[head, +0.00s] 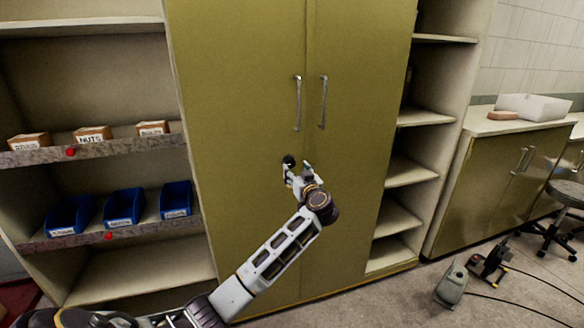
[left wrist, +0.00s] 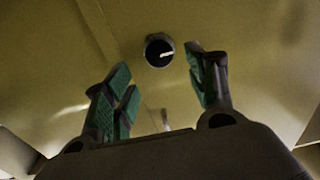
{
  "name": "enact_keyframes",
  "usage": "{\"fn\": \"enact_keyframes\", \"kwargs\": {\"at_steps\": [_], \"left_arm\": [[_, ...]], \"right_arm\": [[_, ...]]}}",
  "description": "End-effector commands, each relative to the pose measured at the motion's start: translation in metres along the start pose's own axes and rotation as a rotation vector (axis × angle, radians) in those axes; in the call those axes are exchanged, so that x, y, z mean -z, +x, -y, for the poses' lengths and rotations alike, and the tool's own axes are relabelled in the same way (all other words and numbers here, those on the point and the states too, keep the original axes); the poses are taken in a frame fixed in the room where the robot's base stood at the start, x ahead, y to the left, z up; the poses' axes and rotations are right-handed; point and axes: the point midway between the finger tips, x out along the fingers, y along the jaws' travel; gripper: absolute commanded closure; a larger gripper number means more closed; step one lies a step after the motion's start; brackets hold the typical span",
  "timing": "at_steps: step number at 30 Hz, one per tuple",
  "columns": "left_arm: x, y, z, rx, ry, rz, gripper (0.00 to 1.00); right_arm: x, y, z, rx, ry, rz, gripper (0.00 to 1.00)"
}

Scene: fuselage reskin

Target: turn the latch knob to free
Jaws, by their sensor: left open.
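The latch knob (head: 289,160) is a round black knob on the left door of the tall olive cabinet (head: 240,80), below the door handles. Nothing is between the fingers. My right gripper is out of view.
Two vertical metal handles (head: 297,104) and (head: 323,101) stand out from the closed doors above the knob. Open shelves with blue bins (head: 124,208) and cardboard boxes (head: 93,135) are at the left. Empty shelves (head: 408,172) and a counter (head: 510,124) are at the right.

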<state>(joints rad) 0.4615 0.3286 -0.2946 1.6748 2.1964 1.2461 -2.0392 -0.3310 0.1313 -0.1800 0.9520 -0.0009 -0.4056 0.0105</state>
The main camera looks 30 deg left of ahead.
Motion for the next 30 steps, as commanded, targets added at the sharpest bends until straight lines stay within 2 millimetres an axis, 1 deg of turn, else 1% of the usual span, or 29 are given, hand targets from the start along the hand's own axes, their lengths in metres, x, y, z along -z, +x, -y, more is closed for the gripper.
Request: {"fn": "enact_keyframes", "kwargs": {"at_steps": [1, 6, 13, 18, 27, 30], "left_arm": [[0.0, 0.007, 0.001, 0.002, 0.001, -0.001, 0.44], [0.0, 0.03, 0.001, 0.003, 0.001, -0.001, 0.44], [0.0, 0.05, 0.0, 0.001, 0.0, -0.001, 0.44], [0.0, 0.056, 0.0, 0.001, 0.0, 0.0, 0.44], [0.0, 0.056, 0.0, 0.0, 0.0, 0.0, 0.44], [0.0, 0.056, 0.0, 0.0, 0.0, 0.0, 0.57]], "right_arm": [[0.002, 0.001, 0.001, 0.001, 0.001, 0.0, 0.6], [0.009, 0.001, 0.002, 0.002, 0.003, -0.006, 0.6], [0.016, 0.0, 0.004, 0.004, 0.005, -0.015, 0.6], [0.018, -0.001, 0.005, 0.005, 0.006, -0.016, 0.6], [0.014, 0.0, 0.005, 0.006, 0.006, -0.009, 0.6], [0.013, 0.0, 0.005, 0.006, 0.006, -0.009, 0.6]]}}
